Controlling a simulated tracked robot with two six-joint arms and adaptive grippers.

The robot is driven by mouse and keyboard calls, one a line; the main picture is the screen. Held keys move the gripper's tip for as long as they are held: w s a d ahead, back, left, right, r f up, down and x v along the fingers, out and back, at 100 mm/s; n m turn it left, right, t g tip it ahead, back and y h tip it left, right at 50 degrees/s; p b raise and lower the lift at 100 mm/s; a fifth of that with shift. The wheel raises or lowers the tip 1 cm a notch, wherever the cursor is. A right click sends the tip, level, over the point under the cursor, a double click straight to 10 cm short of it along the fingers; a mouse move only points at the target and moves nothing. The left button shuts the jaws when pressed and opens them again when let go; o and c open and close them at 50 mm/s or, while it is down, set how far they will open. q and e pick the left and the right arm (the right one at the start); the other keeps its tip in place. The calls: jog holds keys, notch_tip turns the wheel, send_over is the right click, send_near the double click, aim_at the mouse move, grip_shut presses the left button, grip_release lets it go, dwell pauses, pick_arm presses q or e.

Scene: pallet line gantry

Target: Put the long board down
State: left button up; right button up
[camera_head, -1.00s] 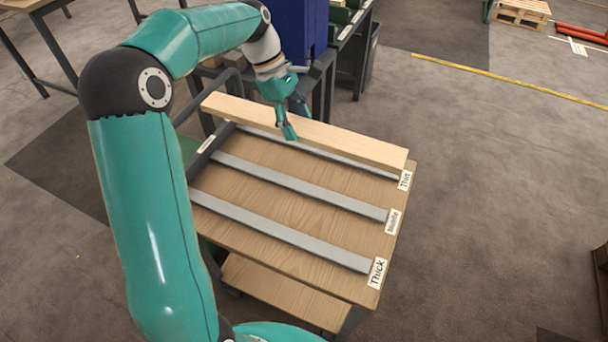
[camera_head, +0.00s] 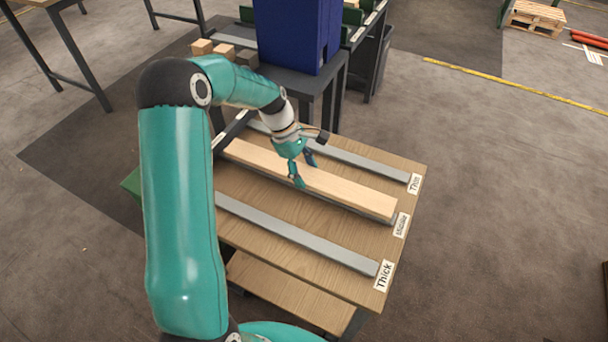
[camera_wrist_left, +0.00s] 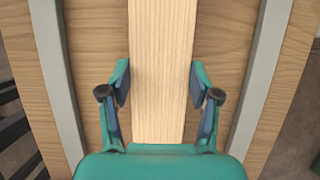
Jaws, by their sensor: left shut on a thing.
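The long board (camera_head: 350,192) is a pale wooden beam lying lengthwise over the middle rail of the slatted table (camera_head: 270,255), by the "Middle" label (camera_head: 401,225). It hides most of that rail. I cannot tell whether it touches the rail or hangs just above it. My left gripper (camera_head: 305,171) is shut on the board around its mid-length. In the left wrist view the board (camera_wrist_left: 163,35) runs between the two fingers (camera_wrist_left: 160,84), roughly parallel to the grey rails on both sides. My right gripper is not in view.
The "Thin" rail (camera_head: 370,165) and the "Thick" rail (camera_head: 300,240) are empty. A blue bin (camera_head: 297,35) stands on a dark bench behind the table, with several wooden blocks (camera_head: 202,47) to its left.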

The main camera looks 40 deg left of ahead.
pick_arm(q)
notch_tip(320, 180, down, 2)
jog(key=shift+f, duration=0.15)
jog(key=o, duration=1.4)
jog(key=v, duration=1.2)
